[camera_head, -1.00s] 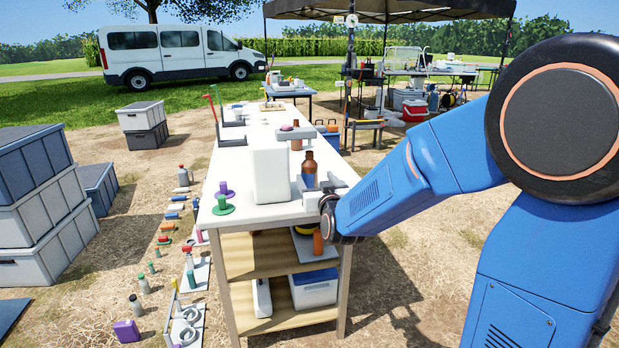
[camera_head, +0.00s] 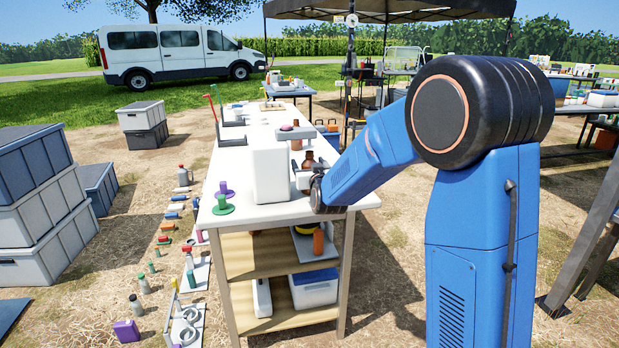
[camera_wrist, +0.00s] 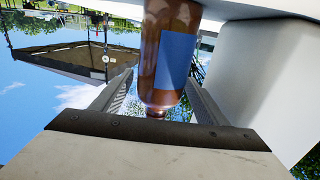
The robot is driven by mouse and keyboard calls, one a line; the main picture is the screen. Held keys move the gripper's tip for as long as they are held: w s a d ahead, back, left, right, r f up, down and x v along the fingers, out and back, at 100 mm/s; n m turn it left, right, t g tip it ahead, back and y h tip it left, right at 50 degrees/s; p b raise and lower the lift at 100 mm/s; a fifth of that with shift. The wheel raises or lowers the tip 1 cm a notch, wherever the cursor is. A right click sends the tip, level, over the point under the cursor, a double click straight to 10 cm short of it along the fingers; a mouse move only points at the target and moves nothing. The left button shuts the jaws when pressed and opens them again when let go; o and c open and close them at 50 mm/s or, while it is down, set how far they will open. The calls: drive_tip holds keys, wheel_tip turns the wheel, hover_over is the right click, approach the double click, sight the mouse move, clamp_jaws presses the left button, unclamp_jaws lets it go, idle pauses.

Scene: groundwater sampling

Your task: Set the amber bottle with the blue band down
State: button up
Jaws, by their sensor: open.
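The amber bottle with the blue band (camera_wrist: 160,62) fills the middle of the wrist view, which appears upside down. Its narrow end points toward my palm, and its base end is cut off by the top edge. My gripper (camera_wrist: 158,95) is open, with one finger on each side of the bottle; contact cannot be told. In the head view my gripper (camera_head: 304,180) is at the near right end of the white table (camera_head: 265,217). A brown bottle top (camera_head: 308,156) shows just beyond it, its lower part hidden by my gripper.
A large white container (camera_head: 270,172) stands close to the left of my gripper. A purple piece (camera_head: 224,188) and a green one (camera_head: 222,206) sit at the table's left corner. A shelf below holds a white box with a blue lid (camera_head: 314,288).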

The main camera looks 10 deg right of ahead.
drive_tip(key=shift+w, duration=1.2)
drive_tip(key=c, duration=1.5)
drive_tip(key=shift+r, duration=0.1)
